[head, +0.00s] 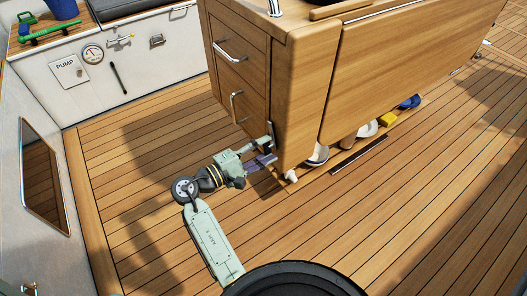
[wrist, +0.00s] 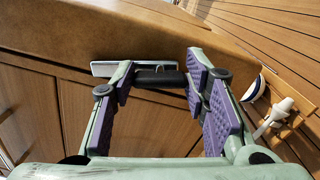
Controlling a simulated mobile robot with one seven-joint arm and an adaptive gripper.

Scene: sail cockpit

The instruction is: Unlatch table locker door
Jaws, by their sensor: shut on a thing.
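The wooden table locker (head: 305,85) stands on the deck, its end face carrying panels with metal bar handles, an upper one (head: 230,54) and a lower one (head: 234,108). The panels are closed. My gripper (head: 264,152) is at the lower corner of that face. In the wrist view my gripper (wrist: 160,76) has its purple-padded fingers on either side of a latch (wrist: 157,77) with a dark grip and a pale plate, set on the wood, and is shut on it. The panel seams (wrist: 58,105) show behind the fingers. The latch is mostly hidden in the head view.
Under the locker's right side lie a white round thing (head: 368,128), a yellow block (head: 388,119) and a blue thing (head: 409,102). A white fitting (wrist: 280,112) is close to my right finger. The deck (head: 150,130) left of the locker is clear.

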